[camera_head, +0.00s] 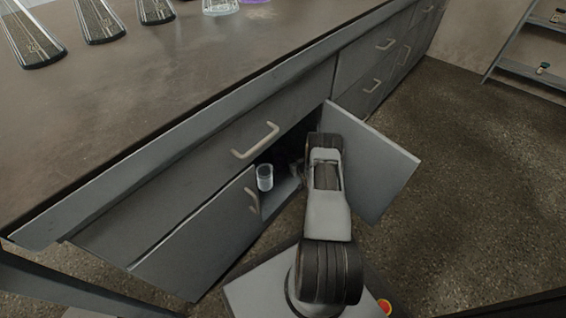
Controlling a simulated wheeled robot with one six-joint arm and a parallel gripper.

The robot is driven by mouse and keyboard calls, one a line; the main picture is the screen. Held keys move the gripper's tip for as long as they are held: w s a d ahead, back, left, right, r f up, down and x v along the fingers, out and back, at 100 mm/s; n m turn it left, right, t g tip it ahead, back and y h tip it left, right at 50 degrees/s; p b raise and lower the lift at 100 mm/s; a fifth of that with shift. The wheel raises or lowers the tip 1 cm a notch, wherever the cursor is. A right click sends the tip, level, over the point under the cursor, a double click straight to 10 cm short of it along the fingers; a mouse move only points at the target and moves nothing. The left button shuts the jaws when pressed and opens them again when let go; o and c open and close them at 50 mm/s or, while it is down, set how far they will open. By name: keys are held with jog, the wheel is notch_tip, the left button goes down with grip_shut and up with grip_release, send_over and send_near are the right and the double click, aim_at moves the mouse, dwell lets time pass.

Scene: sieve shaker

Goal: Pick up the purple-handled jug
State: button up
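No purple-handled jug can be made out for certain. A small clear, whitish vessel (265,177) stands upright in the opening of the lower cabinet, and no purple handle shows on it. On the bench top, at the picture's top edge, is a cut-off clear glass vessel (221,6) with a bit of purple beside it. My arm reaches into the open cabinet, to the right of the small vessel. My gripper (298,168) is mostly lost in the dark interior behind my wrist, so its fingers and anything between them cannot be told.
The bench top (170,85) overhangs the cabinet. Several dark instruments stand at its upper left. The floor (470,190) to the right is clear, with a shelf rack (535,75) beyond.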

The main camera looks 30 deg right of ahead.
jog(key=shift+c, duration=0.4)
grip_shut()
jog(key=shift+r, duration=0.2)
